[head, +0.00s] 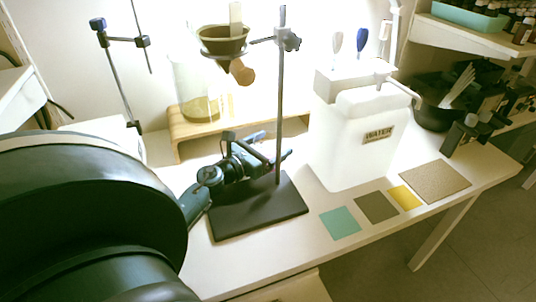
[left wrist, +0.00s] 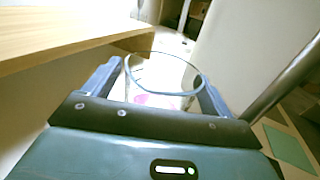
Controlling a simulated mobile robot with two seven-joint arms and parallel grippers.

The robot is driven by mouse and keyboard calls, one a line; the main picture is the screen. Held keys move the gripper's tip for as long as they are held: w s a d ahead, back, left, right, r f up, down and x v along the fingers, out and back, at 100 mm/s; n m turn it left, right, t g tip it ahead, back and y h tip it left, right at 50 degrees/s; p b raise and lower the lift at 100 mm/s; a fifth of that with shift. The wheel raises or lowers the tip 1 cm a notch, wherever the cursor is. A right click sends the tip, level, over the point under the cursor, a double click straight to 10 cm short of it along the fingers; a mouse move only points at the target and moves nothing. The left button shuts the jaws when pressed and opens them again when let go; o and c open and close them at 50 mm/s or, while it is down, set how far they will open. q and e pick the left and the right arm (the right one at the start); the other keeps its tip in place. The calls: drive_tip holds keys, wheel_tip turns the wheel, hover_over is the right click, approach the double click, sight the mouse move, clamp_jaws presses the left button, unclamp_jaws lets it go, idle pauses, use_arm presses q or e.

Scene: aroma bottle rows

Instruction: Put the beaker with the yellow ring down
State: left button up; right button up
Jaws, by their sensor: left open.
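My left gripper (head: 272,146) is low behind the dark stand's rod, in front of the wooden riser. In the left wrist view its two fingers (left wrist: 165,88) are open, one on each side of a clear round glass vessel (left wrist: 150,78). The vessel has a bluish rim and a pinkish patch shows through it; I cannot tell whether the fingers touch it. I make out no yellow ring on it. In the head view this vessel is not clearly visible. Another tall clear glass (head: 190,80) with a yellowish bottom stands on the riser. My right gripper is not in view.
The wooden riser (head: 174,150) is close behind the gripper. The stand's black base (head: 260,212) and upright rod (head: 281,90) are near it. A white WATER container (head: 345,150) stands right. Teal (head: 340,223), olive (head: 376,207), yellow (head: 404,197) and tan (head: 436,182) mats lie bare in front.

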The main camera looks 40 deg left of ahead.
use_arm(q)
drive_tip(key=shift+w, duration=0.6)
drive_tip(key=shift+c, duration=0.6)
drive_tip(key=c, duration=1.1)
drive_tip(key=shift+r, duration=0.1)
drive_tip(key=shift+c, duration=0.4)
drive_tip(key=shift+r, duration=0.1)
